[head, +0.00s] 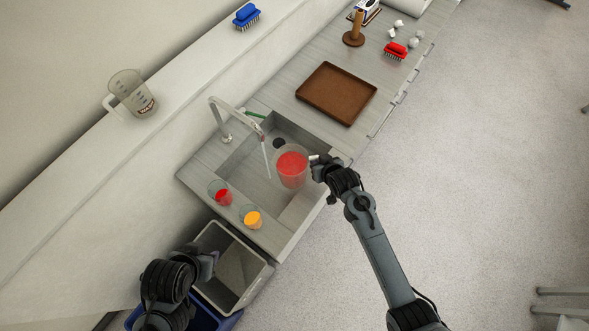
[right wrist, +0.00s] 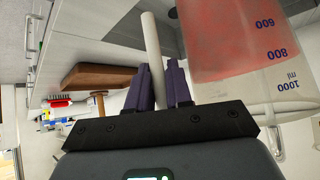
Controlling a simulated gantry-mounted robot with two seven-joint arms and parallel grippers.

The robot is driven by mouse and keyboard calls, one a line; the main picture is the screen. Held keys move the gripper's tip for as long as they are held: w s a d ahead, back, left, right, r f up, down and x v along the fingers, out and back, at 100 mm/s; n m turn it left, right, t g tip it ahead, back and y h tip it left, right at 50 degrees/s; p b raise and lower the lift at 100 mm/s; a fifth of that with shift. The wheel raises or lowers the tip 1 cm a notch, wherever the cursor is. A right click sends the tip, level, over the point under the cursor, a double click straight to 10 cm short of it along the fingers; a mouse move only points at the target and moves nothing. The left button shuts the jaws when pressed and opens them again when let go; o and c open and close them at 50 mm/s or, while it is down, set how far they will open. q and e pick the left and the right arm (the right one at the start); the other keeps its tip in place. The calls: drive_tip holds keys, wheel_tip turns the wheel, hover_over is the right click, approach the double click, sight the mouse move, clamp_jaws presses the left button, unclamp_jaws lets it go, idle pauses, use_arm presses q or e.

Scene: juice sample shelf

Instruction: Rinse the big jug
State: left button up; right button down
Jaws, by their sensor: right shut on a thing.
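A clear jug (head: 292,167) with red liquid inside is over the sink basin (head: 262,185), beside the tap (head: 238,122). My right gripper (head: 318,163) is at the jug's right side. In the right wrist view the purple fingers (right wrist: 160,88) are shut on the jug's pale handle (right wrist: 151,45). That view also shows the jug's wall (right wrist: 262,95), with red contents and a blue scale up to 1000 ml. I cannot tell whether the jug touches the basin floor. My left gripper (head: 208,264) is near the bin, its fingers unclear.
A grey jug (head: 133,93) stands on the ledge. Cups of red (head: 222,195) and orange juice (head: 252,218) stand at the sink's near edge. A grey bin (head: 232,268) is below. A brown tray (head: 336,93), red brush (head: 396,50) and wooden stand (head: 353,36) occupy the far counter.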

sight(292, 149)
drive_tip(key=w+a+b, duration=0.1)
drive_tip(key=a, duration=0.1)
drive_tip(key=w+a+b, duration=0.1)
drive_tip(key=w+a, duration=0.1)
drive_tip(key=a, duration=0.1)
drive_tip(key=w+a+b, duration=0.2)
drive_tip(key=a, duration=0.1)
drive_tip(key=shift+a+f, duration=0.1)
drive_tip(key=shift+a, duration=0.1)
drive_tip(key=shift+w+a, duration=0.2)
drive_tip(key=shift+a, duration=0.1)
idle(4.2)
drive_tip(key=shift+r, duration=0.2)
idle(0.5)
drive_tip(key=shift+s+d+r+p, duration=0.1)
drive_tip(key=shift+d+p, duration=0.1)
drive_tip(key=shift+p, duration=0.1)
drive_tip(key=s+d+p, duration=0.6)
drive_tip(key=d+p, duration=0.3)
drive_tip(key=d, duration=0.2)
drive_tip(key=shift+s, duration=0.3)
drive_tip(key=shift+d, duration=0.1)
